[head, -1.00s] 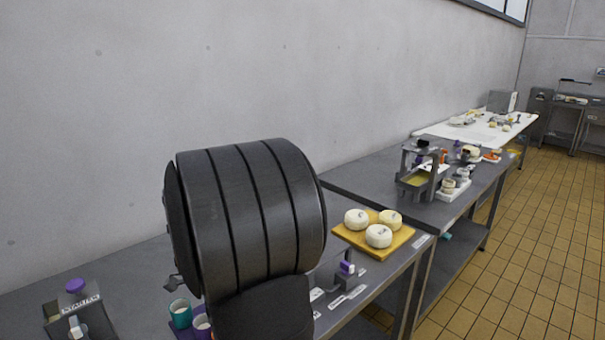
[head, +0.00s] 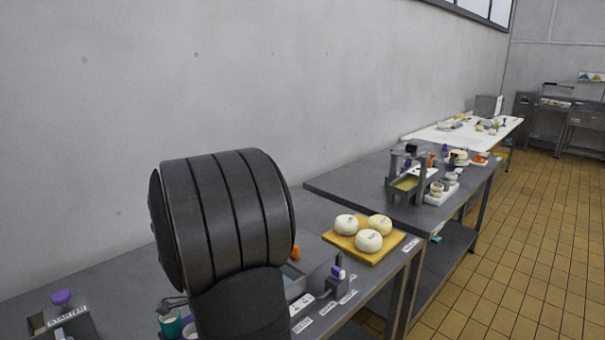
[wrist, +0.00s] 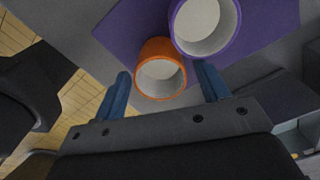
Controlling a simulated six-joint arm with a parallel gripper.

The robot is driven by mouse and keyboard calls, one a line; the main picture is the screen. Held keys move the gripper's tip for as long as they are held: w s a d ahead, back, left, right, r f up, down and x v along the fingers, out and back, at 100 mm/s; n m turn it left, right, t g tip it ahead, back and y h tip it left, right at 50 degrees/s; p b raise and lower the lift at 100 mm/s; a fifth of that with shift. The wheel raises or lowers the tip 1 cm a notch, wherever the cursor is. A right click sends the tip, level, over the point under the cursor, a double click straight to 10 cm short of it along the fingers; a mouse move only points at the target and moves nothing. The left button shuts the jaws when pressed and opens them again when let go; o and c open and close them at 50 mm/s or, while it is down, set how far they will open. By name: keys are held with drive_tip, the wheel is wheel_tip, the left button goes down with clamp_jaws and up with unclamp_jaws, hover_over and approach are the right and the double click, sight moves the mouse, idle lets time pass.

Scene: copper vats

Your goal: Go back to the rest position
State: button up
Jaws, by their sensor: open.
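My gripper (wrist: 165,88) is open, with its two blue fingers apart and nothing held between them. In the wrist view an orange cup (wrist: 160,80) with pale contents shows past the fingertips, roughly in line with the gap. A purple cup (wrist: 205,25), also with pale contents, stands beside it on a purple mat (wrist: 260,25). In the head view my dark ribbed arm hides much of the near bench, and I cannot clearly make out the fingers there.
The near bench (head: 100,285) holds a teal cup (head: 170,325), a labelled starter box (head: 65,320) and a yellow board (head: 385,250) with three white cheeses (head: 368,241). A small stand with a purple part (head: 337,272) is right of my arm. Another bench (head: 340,182) stands beyond.

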drive_tip(key=shift+f, duration=1.2)
wheel_tip(320, 180, up, 12)
wheel_tip(320, 180, down, 12)
drive_tip(key=shift+r, duration=0.1)
drive_tip(key=r, duration=0.2)
drive_tip(key=d+r, duration=0.1)
drive_tip(key=r, duration=0.1)
drive_tip(key=shift+r, duration=0.35)
drive_tip(key=d+r, duration=0.6)
drive_tip(key=d, duration=0.5)
drive_tip(key=w+m, duration=0.1)
drive_tip(key=w, duration=0.2)
drive_tip(key=w+a, duration=0.1)
drive_tip(key=w, duration=0.2)
drive_tip(key=w+m, duration=0.1)
drive_tip(key=w, duration=0.3)
drive_tip(key=shift+a+r+m, duration=0.15)
drive_tip(key=shift+r+m, duration=0.15)
drive_tip(key=w+f+m, duration=0.2)
drive_tip(key=w+m, duration=0.1)
drive_tip(key=w, duration=0.8)
wheel_tip(320, 180, down, 7)
drive_tip(key=shift+w+f, duration=0.1)
